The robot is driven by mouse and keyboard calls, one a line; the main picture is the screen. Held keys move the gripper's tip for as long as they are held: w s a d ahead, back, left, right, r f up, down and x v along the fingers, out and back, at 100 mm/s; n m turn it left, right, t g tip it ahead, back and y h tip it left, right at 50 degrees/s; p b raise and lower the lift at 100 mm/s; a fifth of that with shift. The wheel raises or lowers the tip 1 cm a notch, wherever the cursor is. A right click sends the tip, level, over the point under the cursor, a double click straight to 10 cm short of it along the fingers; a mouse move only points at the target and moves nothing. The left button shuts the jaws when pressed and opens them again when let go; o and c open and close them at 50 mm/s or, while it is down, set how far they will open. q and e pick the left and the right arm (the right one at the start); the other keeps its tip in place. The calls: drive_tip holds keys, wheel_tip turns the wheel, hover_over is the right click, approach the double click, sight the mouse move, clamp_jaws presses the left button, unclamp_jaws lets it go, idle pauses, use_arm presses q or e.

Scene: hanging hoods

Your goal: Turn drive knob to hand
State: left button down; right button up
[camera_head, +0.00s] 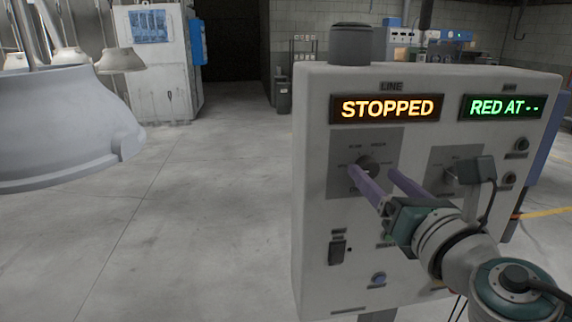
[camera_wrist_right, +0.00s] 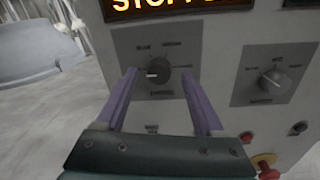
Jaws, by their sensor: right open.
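A dark round knob (camera_head: 368,163) sits on a grey plate on the control panel's face, under the STOPPED display. In the right wrist view the knob (camera_wrist_right: 158,73) has a white pointer mark toward the left, with small labels around it that are too blurred to read surely. I take it as the drive knob. My right gripper (camera_head: 372,172) is open, its two purple fingers reaching toward the panel on either side of the knob. In the wrist view its fingertips (camera_wrist_right: 157,72) flank the knob with gaps; contact is not visible. My left gripper is not in view.
The grey control panel (camera_head: 315,225) carries an amber STOPPED display (camera_head: 387,108) and a green RED AT display (camera_head: 506,107). A second knob (camera_wrist_right: 273,81) is to the right, and a red button (camera_wrist_right: 266,172) is lower right. Large pale hoods (camera_head: 60,125) hang at left over open floor.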

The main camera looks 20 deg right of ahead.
drive_tip(key=shift+w, duration=0.7)
clamp_jaws()
